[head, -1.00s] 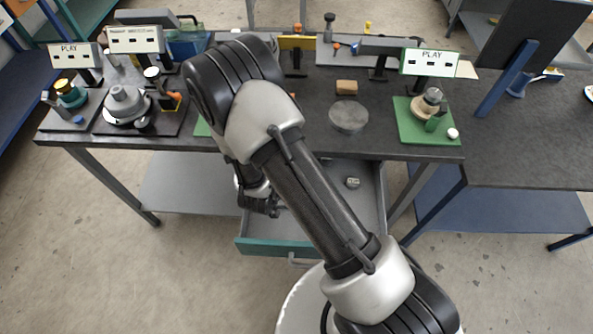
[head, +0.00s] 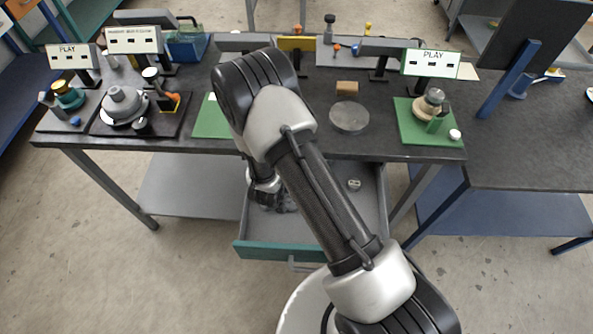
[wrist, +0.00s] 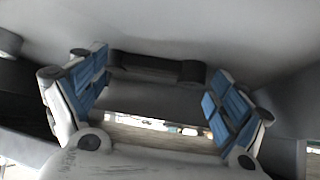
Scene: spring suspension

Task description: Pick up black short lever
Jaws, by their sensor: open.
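In the wrist view a black short lever (wrist: 155,68), a bar with thick rounded ends, lies on a grey surface. My gripper (wrist: 158,80) is open, its blue-padded fingers spread to the left and right of the lever. The lever appears between or just past the fingertips, and no contact with the pads is visible. In the head view my gripper (head: 272,196) is low in the open drawer (head: 315,249), toward its left side. The lever cannot be made out there, where my arm and gripper cover part of the drawer.
A small grey part (head: 354,184) lies in the drawer to the right of my arm. The drawer walls surround the gripper. The table (head: 300,143) above holds a round grey disc (head: 349,117), a brown block (head: 347,88) and a green plate (head: 412,128) with parts.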

